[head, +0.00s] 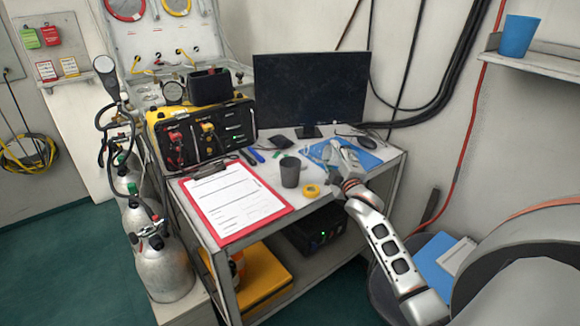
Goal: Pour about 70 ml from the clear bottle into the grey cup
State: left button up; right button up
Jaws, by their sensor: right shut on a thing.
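The grey cup (290,173) stands upright on the table, right of the red clipboard. My right gripper (333,166) is to the right of the cup and apart from it, above the table near the blue mat. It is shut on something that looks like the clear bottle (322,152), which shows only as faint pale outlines. The bottle's tilt and liquid level cannot be made out, and my gripper and wrist hide part of that area. I see no stream into the cup. My left gripper is not in view.
A yellow tape roll (312,190) lies close to the cup. The red clipboard (283,208) fills the table's front left. A monitor (311,90) and a yellow-black air panel (205,132) stand behind. A blue cup (518,36) sits on the wall shelf (535,56).

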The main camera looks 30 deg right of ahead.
jog(key=shift+a+r+m, duration=0.15)
jog(key=shift+r+m, duration=0.05)
jog(key=shift+m, duration=0.1)
jog(key=shift+f, duration=0.1)
dwell(0.5)
jog(key=shift+w, duration=0.1)
dwell(0.9)
